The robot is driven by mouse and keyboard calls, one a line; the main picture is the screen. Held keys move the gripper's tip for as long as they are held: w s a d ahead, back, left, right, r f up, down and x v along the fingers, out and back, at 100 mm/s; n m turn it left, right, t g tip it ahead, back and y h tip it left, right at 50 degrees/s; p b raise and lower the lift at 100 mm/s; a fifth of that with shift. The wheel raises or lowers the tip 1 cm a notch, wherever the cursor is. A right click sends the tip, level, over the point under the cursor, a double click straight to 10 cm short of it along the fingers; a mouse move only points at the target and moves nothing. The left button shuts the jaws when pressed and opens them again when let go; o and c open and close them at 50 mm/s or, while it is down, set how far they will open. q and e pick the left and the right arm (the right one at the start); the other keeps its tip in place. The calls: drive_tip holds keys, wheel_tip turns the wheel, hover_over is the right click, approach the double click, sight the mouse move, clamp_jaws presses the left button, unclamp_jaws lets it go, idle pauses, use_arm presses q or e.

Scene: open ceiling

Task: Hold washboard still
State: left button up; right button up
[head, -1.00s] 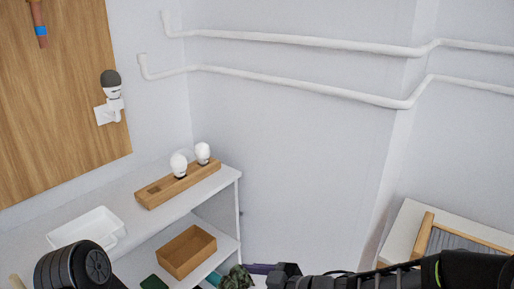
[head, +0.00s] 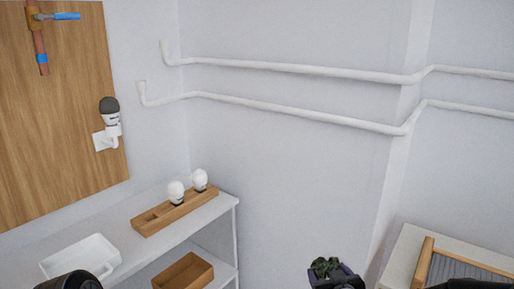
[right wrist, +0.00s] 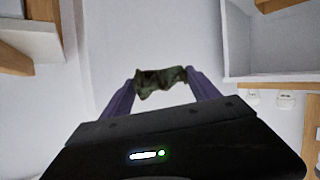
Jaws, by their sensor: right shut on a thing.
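The washboard (head: 468,268), a ribbed grey panel in a wooden frame, lies on a pale counter at the lower right of the head view, cut off by the bottom edge. My right gripper (head: 331,273) is at the bottom edge, left of the washboard and apart from it. Its purple fingers are shut on a crumpled dark green cloth (head: 324,265). In the right wrist view the cloth (right wrist: 160,81) spans between the two fingertips of the gripper (right wrist: 160,88). My left gripper is out of view; only a dark part of my left arm shows at the lower left.
A white shelf unit (head: 221,211) at left bears a white tray (head: 82,256) and a wooden holder (head: 150,225) with two white bulbs. A wooden box (head: 184,272) is below. The pale counter (head: 399,262) stands at right. Pipes (head: 290,67) run along the wall.

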drive_tip(key=shift+d+f, duration=0.25)
drive_tip(key=shift+d, duration=0.3)
drive_tip(key=shift+s+r, duration=0.1)
drive_tip(key=v, duration=0.4)
drive_tip(key=shift+s+a+r, duration=0.1)
drive_tip(key=shift+a+r, duration=0.05)
